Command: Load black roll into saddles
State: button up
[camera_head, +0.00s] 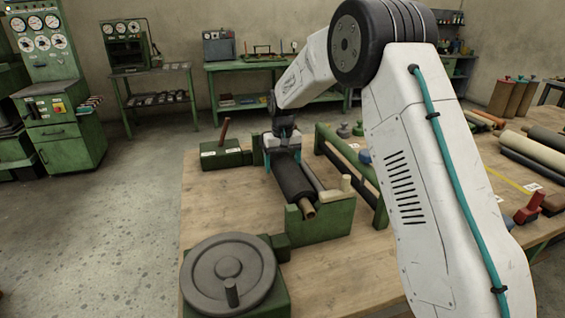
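My gripper (283,160) is at the roll's far part, pointing down, with a teal finger on each side of the roll. Whether the fingers press on it is too small to tell. The far support is mostly hidden behind my gripper.
A grey handwheel (229,274) stands at the table's front left. A pale thin roller (311,176) lies beside the black roll. A green rail frame (352,170) is to the right. A green block with a lever (221,152) is at the back left. More rolls (533,152) lie far right.

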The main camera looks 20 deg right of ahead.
jog(key=shift+w, duration=0.1)
jog(key=o, duration=2)
jog(key=shift+f, duration=0.1)
